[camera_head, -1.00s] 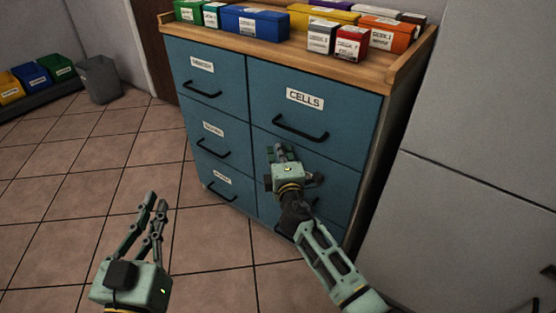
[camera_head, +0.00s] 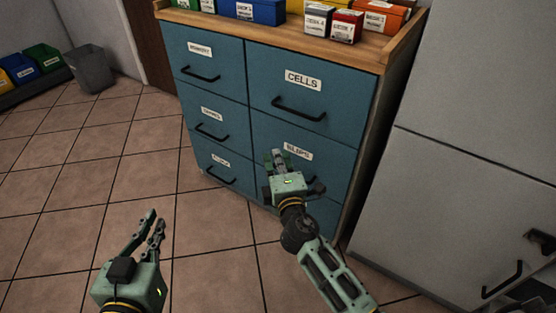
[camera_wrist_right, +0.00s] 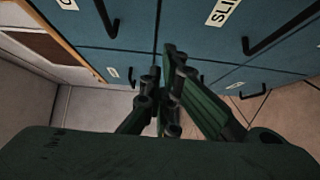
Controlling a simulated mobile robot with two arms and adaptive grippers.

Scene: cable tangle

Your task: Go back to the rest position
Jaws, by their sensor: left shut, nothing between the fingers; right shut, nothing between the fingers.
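My left gripper (camera_head: 153,222) is at the lower left in the head view, over the tiled floor, shut and empty, its fingers pointing up in the picture. My right gripper (camera_head: 278,156) is in front of the blue drawer cabinet (camera_head: 213,93), over the lower right drawers in the picture. It is shut and holds nothing. In the right wrist view its fingers (camera_wrist_right: 170,60) come together at the tips, with drawer fronts behind. I cannot tell how far its fingertips are from the drawer fronts. All the drawers that I can see look shut.
Several coloured boxes (camera_head: 262,12) stand on the cabinet's wooden top (camera_head: 283,42). A pale cabinet (camera_head: 470,110) with dark handles stands close on the right. Coloured bins (camera_head: 43,57) and a grey bin (camera_head: 91,69) are at the far left. Tiled floor (camera_head: 70,190) at left is clear.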

